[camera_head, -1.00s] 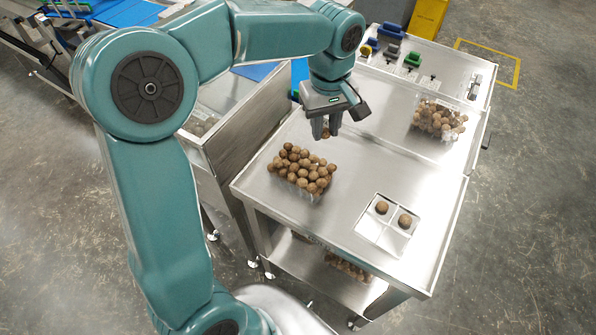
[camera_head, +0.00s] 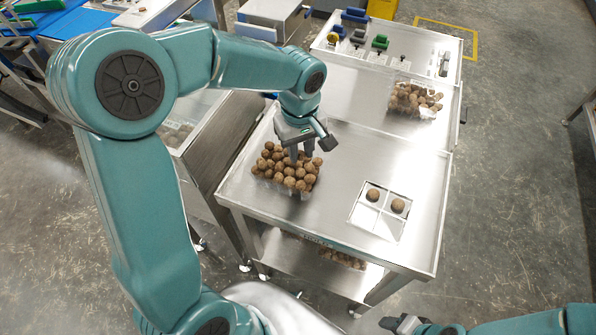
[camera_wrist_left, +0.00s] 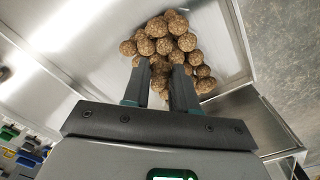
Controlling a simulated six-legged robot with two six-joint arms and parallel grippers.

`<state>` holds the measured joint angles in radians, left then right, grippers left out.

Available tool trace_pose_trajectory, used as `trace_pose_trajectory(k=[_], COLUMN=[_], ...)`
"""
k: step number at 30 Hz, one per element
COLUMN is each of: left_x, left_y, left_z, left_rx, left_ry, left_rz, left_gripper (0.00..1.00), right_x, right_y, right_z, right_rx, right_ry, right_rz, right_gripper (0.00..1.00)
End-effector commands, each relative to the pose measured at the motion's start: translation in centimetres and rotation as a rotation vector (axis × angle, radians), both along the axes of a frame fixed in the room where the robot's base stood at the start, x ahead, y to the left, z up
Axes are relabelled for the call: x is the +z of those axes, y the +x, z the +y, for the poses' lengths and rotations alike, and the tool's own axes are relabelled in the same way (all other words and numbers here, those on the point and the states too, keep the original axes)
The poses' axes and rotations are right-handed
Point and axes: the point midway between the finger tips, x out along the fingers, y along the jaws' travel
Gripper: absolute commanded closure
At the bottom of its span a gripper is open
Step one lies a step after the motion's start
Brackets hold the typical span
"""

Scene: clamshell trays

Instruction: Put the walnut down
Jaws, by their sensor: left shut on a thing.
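My left gripper (camera_head: 300,160) is shut on a walnut, low over the right back part of a heap of brown walnuts (camera_head: 284,172) in a clear tray. The held walnut is hard to tell from the heap. In the left wrist view the fingers (camera_wrist_left: 160,72) reach down to the heap (camera_wrist_left: 165,38), with walnuts showing between and around them. A tray with four compartments (camera_head: 366,220) lies to the right; its two back compartments hold one walnut each (camera_head: 373,195), and the front two are empty. My right gripper (camera_head: 400,324) is at the bottom edge, its jaws unclear.
The steel table (camera_head: 335,185) is bare between the heap and the compartment tray. Another clear tray of walnuts (camera_head: 415,100) stands at the back right. Coloured blocks (camera_head: 380,41) stand on the far table. More walnuts (camera_head: 340,258) lie on the lower shelf.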

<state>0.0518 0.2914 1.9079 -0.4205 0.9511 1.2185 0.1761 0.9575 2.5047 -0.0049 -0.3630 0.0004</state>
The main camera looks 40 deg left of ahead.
Motion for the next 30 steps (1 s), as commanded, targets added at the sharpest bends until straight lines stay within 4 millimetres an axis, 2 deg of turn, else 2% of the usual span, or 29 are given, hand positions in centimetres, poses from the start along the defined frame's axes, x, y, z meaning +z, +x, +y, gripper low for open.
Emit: trace_pose_trajectory(k=[1,3,11,16,19,30], left_x=[-1.5,-3.0,-6.0,-8.7,-9.4,-9.8], left_y=[-0.2,-0.1,0.0,-0.1,-0.1,0.0], left_z=[0.0,0.0,0.1,0.3,0.2,0.2], left_rx=[-0.001,0.0,-0.001,-0.002,-0.002,-0.002], left_ry=[-0.001,0.0,-0.001,0.0,-0.001,0.0], left_rz=[0.006,0.005,0.003,0.004,0.0,-0.001], left_gripper=[1.0,1.0,1.0,1.0,1.0,1.0], right_x=[0.0,0.0,0.0,0.0,0.0,-0.5], right_y=[0.0,0.0,0.0,0.0,0.0,0.0], right_z=[0.0,0.0,0.0,0.0,0.0,0.0], right_rx=[0.0,0.0,0.0,0.0,0.0,0.0], right_ry=[0.0,0.0,0.0,0.0,0.0,0.0], right_rz=[0.0,0.0,0.0,0.0,0.0,0.0], right_gripper=[0.48,0.48,0.48,0.48,0.48,0.48])
